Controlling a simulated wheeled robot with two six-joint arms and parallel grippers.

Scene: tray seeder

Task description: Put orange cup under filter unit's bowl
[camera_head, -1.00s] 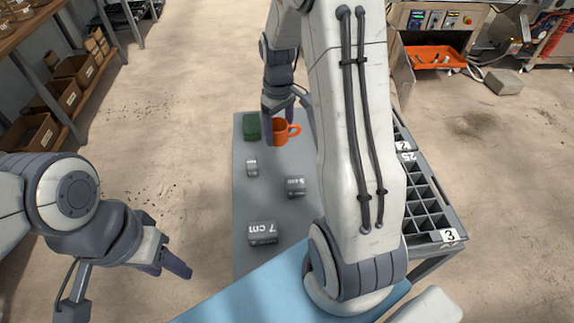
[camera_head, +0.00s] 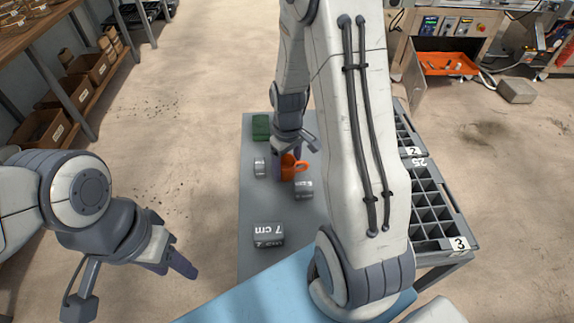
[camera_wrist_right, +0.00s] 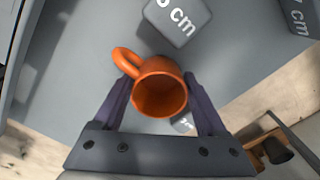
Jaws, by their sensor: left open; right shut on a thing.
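The orange cup (camera_head: 287,168) is upright over the grey table, its handle pointing right in the head view. My right gripper (camera_head: 284,165) is shut on it; in the right wrist view the cup (camera_wrist_right: 160,92) sits between the two purple fingers, its open rim facing the camera. I cannot tell whether the cup's base touches the table. My left gripper (camera_head: 172,264) is open and empty at the lower left, off the table. I cannot make out a filter unit or its bowl in either view.
Grey blocks stand on the table (camera_head: 258,208): one marked 7 cm (camera_head: 268,235), one beside the cup (camera_head: 304,189), a small one (camera_head: 260,167). A green block (camera_head: 261,127) is at the far edge. Compartment trays (camera_head: 436,205) lie right, partly behind my right arm.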

